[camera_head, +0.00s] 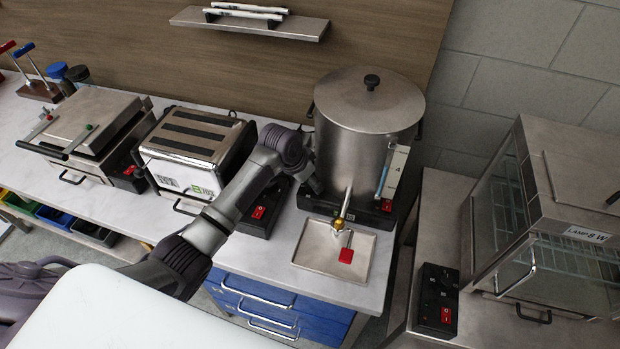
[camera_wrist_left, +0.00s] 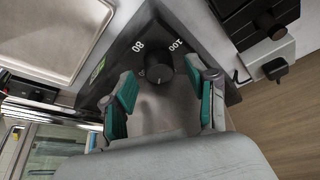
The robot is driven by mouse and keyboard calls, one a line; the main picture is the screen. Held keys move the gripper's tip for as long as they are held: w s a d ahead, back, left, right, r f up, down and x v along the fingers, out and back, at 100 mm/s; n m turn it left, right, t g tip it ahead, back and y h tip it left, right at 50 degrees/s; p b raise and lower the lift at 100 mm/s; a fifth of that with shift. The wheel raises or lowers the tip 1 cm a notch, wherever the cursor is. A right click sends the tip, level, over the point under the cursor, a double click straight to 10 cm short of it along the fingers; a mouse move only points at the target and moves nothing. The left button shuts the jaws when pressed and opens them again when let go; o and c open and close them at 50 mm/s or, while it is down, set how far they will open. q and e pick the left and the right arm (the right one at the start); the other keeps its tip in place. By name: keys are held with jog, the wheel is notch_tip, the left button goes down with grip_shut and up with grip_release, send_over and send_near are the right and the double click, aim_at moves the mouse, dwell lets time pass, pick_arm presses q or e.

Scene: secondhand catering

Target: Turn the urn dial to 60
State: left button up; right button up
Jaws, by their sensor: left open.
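The steel urn (camera_head: 365,130) stands on the counter, with a black base panel and a red switch. In the left wrist view, the black round urn dial (camera_wrist_left: 158,68) sits on a dark panel, with "80" and "100" printed beside it. The "60" mark is not readable. My left gripper (camera_wrist_left: 160,82) is open, its teal fingers on either side of the dial. I cannot tell whether they touch it. In the head view, my left gripper (camera_head: 312,178) is beside the urn's lower left, and the dial is hidden. My right gripper is not in view.
The urn's tap (camera_head: 340,222) overhangs a steel drip tray (camera_head: 305,262) with a red tag. A toaster (camera_head: 190,150) and a press grill (camera_head: 90,120) stand left of the urn. A glass-fronted cabinet (camera_head: 555,180) stands right. A wall shelf (camera_head: 250,22) is above.

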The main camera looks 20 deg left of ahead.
pick_arm(q)
jog(key=shift+w+d+f, duration=0.1)
jog(key=shift+w+f, duration=0.05)
jog(key=shift+f, duration=0.3)
grip_shut()
